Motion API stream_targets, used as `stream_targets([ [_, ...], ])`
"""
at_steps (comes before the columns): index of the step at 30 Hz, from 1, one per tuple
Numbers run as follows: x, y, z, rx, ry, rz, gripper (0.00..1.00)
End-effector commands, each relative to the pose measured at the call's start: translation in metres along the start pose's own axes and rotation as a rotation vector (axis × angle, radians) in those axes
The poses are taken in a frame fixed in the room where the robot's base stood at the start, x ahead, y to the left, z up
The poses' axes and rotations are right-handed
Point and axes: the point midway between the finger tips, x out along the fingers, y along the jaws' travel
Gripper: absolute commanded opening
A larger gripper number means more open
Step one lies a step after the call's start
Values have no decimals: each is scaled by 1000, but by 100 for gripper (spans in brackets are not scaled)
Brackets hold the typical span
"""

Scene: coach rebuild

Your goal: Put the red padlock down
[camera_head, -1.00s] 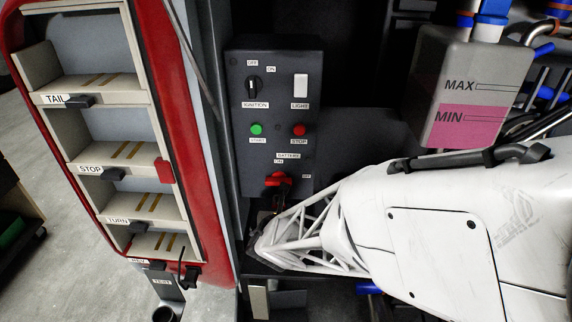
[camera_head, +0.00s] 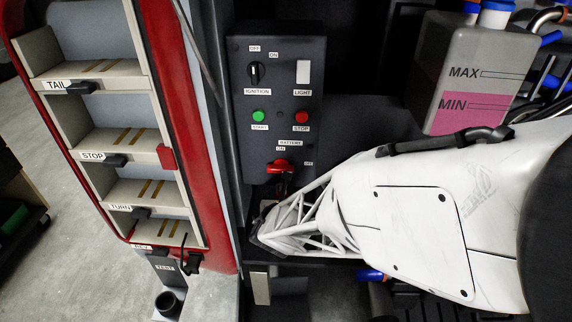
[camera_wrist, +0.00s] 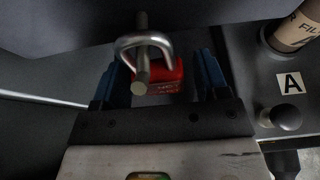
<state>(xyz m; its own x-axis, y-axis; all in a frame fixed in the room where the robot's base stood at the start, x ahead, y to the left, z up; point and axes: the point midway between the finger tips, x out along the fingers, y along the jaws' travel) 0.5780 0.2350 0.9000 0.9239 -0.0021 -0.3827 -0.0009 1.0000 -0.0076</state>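The red padlock (camera_wrist: 164,77) shows in the wrist view, between my gripper's blue fingers. Its silver shackle (camera_wrist: 128,42) is around an upright metal pin (camera_wrist: 142,72). My gripper (camera_wrist: 164,80) looks open: its fingers stand on either side of the padlock. A gap shows at the right finger; contact at the left finger is unclear. In the head view my white arm reaches down to the foot of the switch panel (camera_head: 307,75), and its own links hide the gripper and most of what is around it.
A red battery switch handle (camera_head: 280,166) is on the panel just above the arm's end. A red-edged lamp rack (camera_head: 212,190) stands to the left. A tank (camera_head: 462,80) with pink liquid is at upper right. A black knob (camera_wrist: 281,117) is right of my gripper.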

Motion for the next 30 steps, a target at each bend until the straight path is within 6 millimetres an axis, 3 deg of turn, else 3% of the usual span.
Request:
stream_targets([
  [12,0,0,0,0,0,0,68],
  [30,-70,1,0,1,0,1,68],
])
